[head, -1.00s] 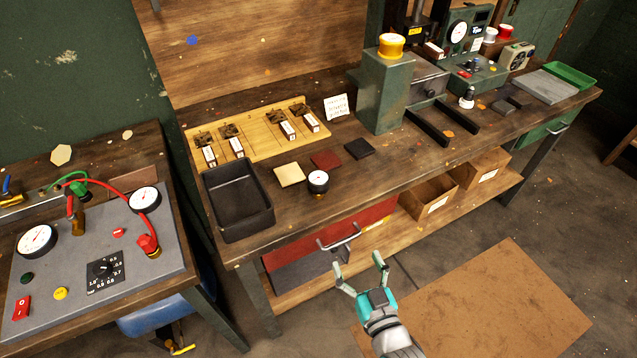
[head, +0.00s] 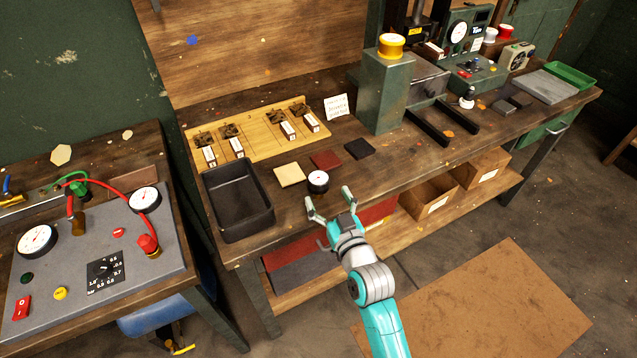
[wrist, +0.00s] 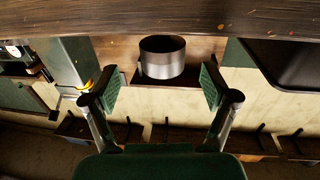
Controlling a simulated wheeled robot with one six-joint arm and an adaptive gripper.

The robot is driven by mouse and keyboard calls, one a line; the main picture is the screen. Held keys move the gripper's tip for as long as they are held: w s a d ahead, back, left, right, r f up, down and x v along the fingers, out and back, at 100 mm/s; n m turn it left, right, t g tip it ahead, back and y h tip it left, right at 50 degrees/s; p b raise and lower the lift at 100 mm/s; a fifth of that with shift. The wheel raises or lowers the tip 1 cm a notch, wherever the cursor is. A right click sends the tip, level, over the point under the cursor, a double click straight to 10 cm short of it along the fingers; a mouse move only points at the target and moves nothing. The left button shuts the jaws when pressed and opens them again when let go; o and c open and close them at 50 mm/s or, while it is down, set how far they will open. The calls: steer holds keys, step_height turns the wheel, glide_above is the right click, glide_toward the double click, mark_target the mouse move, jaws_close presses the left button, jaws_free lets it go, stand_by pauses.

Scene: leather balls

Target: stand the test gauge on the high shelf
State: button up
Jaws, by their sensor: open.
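The test gauge appears to be the small round gauge (head: 318,181) with a white dial, upright near the bench's front edge, right of the black tray. In the wrist view, which looks upside down, it is a silver cylinder (wrist: 163,60) with a dark end. My gripper (head: 329,197) is open and empty at the bench's front edge, just in front of the gauge. In the wrist view the two fingers (wrist: 161,88) are spread wide, and the gauge lies beyond them, roughly centred. I cannot make out a high shelf in these views.
The black tray (head: 238,218) is left of the gauge. Cream (head: 289,175), red (head: 326,159) and dark (head: 360,148) squares lie behind it. A green column with a yellow cap (head: 388,95) stands at the right.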

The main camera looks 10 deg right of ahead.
mark_target(322, 190)
steer(key=shift+w+a+f, duration=0.1)
steer(key=shift+w+a, duration=0.1)
steer(key=shift+w, duration=0.65)
steer(key=shift+w+a+r, duration=0.1)
steer(key=shift+w+a, duration=0.15)
steer(key=shift+w, duration=0.65)
steer(key=shift+w+a+f, duration=0.1)
steer(key=shift+w+a, duration=0.1)
steer(key=shift+w, duration=0.65)
steer(key=c, duration=1.3)
steer(key=shift+c, duration=0.6)
